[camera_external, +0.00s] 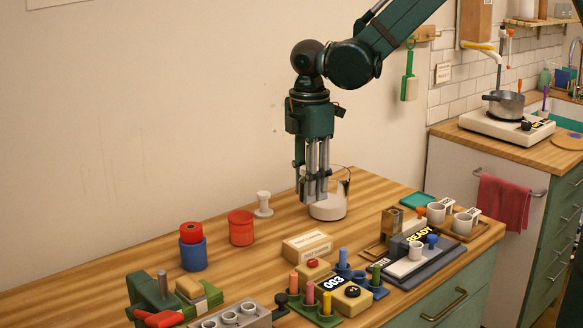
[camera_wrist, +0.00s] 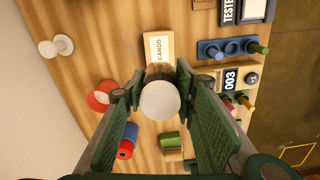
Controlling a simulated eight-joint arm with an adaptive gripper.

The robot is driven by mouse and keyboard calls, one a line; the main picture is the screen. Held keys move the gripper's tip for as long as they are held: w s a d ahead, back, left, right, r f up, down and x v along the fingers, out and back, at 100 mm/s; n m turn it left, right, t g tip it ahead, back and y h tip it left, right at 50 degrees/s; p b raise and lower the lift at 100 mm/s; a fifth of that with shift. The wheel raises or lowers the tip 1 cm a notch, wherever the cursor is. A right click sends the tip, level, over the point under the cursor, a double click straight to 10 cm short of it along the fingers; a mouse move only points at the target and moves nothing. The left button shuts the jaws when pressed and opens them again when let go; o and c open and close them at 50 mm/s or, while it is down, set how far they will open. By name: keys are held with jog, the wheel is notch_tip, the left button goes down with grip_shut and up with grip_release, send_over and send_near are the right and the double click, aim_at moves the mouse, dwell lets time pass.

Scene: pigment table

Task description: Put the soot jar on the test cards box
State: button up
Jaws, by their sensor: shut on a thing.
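The jar between my fingers, seemingly the soot jar (camera_external: 330,210), has clear glass walls, a white lower part and a dark patch on its right side. No label on it is readable. In the wrist view the jar (camera_wrist: 160,100) shows as a white disc with brownish glass beyond it. My gripper (camera_external: 315,196) points down and is shut on it; its fingers hide the jar's left part. I cannot tell whether its base touches the table. The test cards box (camera_external: 306,247), cream with a printed label, lies in front and slightly left; the wrist view shows it (camera_wrist: 158,47) just beyond the jar.
A white spool (camera_external: 264,205), a red pot (camera_external: 241,228) and a blue pot (camera_external: 193,254) stand to the left. A tester panel (camera_external: 420,262) lies right of the box. Colored pegs and a 003 block (camera_external: 334,283) crowd the front. The box's top looks clear.

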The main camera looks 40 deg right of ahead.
send_over(308, 239)
jog(key=shift+f, duration=2.85)
jog(key=shift+f, duration=0.15)
jog(key=shift+f+p, duration=0.4)
jog(key=shift+f, duration=1.55)
jog(key=shift+f, duration=0.15)
jog(key=o, duration=1)
jog(key=shift+c, duration=0.2)
jog(key=shift+r, duration=0.25)
jog(key=shift+r+b, duration=0.35)
jog(key=shift+r, duration=5.6)
